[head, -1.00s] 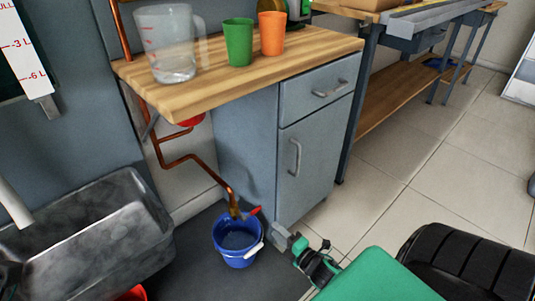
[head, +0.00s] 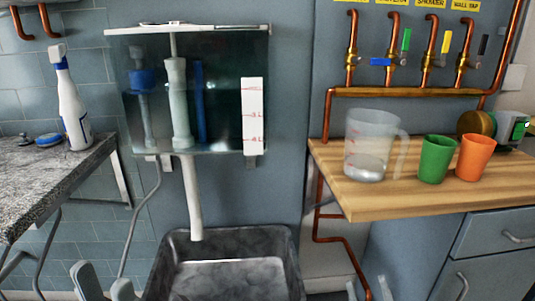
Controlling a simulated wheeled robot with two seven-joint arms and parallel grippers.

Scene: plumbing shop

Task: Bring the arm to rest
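My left gripper (head: 106,283) comes up at the bottom left edge, in front of the grey sink. Its two pale fingers stand apart with nothing between them. My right gripper (head: 368,289) shows at the bottom edge, below the wooden counter and near the lower copper pipe. Only its two fingertips show, apart, with nothing visible between them. The rest of both arms is out of the frame.
A grey sink (head: 283,245) stands below a clear cistern (head: 222,90). A wooden counter (head: 400,203) bears a clear jug (head: 370,150), a green cup (head: 437,158) and an orange cup (head: 475,157). A spray bottle (head: 72,105) stands on the stone worktop (head: 45,180).

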